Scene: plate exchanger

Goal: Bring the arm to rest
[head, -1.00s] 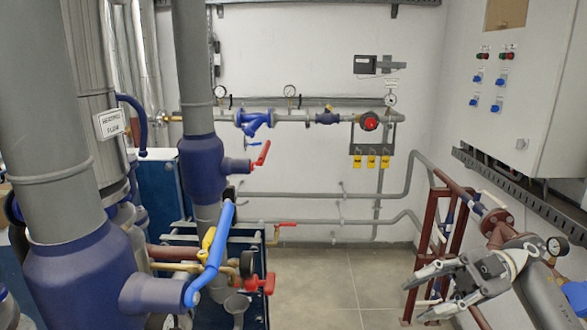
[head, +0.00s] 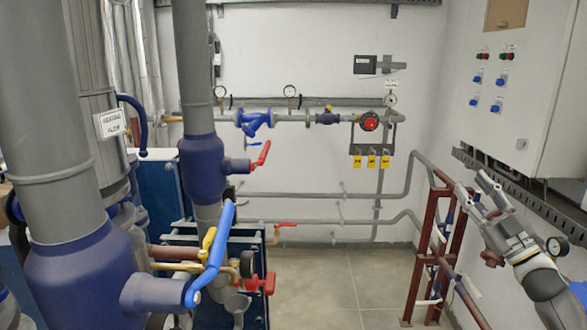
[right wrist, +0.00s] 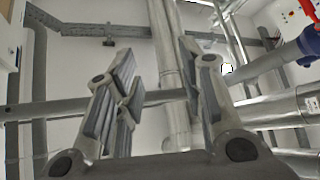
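My right gripper (head: 474,196) is at the right side of the head view, in front of the brown-red pipe frame and below the wall cabinet. Its fingers point up and to the left. In the right wrist view the two fingers (right wrist: 160,88) stand well apart with nothing between them, so it is open and empty. Behind them that view shows pipes and the wall. My left gripper is not in view.
A grey control cabinet (head: 520,90) hangs at the upper right. A brown-red pipe frame (head: 419,262) and a pressure gauge (head: 557,245) are close to my right arm. Large blue-and-grey pipes with a blue lever (head: 213,258) stand at the left. The tiled floor (head: 335,280) in the middle is clear.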

